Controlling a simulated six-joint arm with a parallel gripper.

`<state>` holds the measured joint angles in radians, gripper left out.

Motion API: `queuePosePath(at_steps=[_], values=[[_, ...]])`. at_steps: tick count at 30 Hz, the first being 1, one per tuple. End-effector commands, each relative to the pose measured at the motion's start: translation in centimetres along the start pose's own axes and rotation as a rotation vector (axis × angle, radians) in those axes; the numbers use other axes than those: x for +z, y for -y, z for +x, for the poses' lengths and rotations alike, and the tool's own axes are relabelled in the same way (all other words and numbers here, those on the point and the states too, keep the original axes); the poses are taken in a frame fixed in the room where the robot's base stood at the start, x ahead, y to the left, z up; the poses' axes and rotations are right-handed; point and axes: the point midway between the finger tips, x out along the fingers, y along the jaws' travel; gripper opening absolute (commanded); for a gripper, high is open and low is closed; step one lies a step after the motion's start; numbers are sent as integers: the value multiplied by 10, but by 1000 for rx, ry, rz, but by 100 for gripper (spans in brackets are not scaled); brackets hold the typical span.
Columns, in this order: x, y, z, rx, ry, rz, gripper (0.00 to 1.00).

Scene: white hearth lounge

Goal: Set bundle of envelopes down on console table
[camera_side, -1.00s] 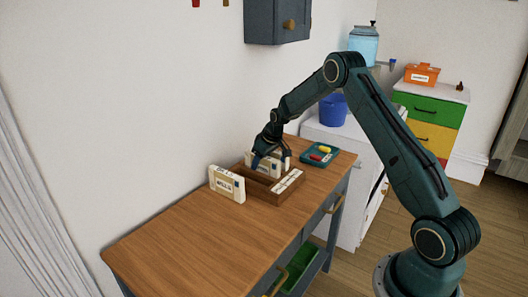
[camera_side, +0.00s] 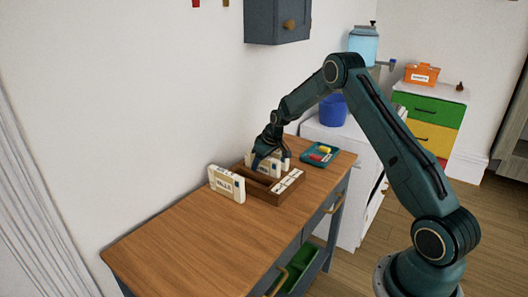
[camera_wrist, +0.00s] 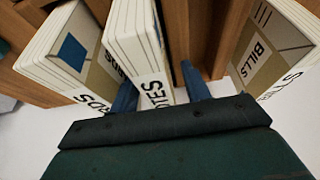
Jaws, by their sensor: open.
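Several cream-white envelope bundles show. One (camera_side: 226,184) stands upright on the wooden console table (camera_side: 175,232), left of a wooden sorter box (camera_side: 277,196). In the wrist view, a bundle lettered BILLS (camera_wrist: 268,45) is at the right, one ending in "TES" (camera_wrist: 137,35) in the middle and one ending in "RDS" (camera_wrist: 62,55) at the left. My gripper (camera_side: 264,163) is low over the back of the box. In the wrist view, its blue fingers (camera_wrist: 158,92) are open on either side of the middle bundle, with a gap at the right finger. Finger contact is unclear.
More white bundles (camera_side: 288,181) sit in the box's front part. A teal tray (camera_side: 320,154) with red and yellow items lies behind it on the table. A dark wall cabinet (camera_side: 277,20) hangs above. The table's near left part is clear.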

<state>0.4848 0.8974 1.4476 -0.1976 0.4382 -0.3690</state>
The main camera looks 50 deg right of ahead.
Motion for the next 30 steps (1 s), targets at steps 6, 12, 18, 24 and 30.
queuePosePath(at_steps=[6,12,18,24,30], values=[[0,0,0,0,0,0,47],[0,0,0,0,0,0,22],[0,0,0,0,-1,0,0],[0,0,0,0,-1,0,0],[-3,0,-7,1,-1,-1,0]])
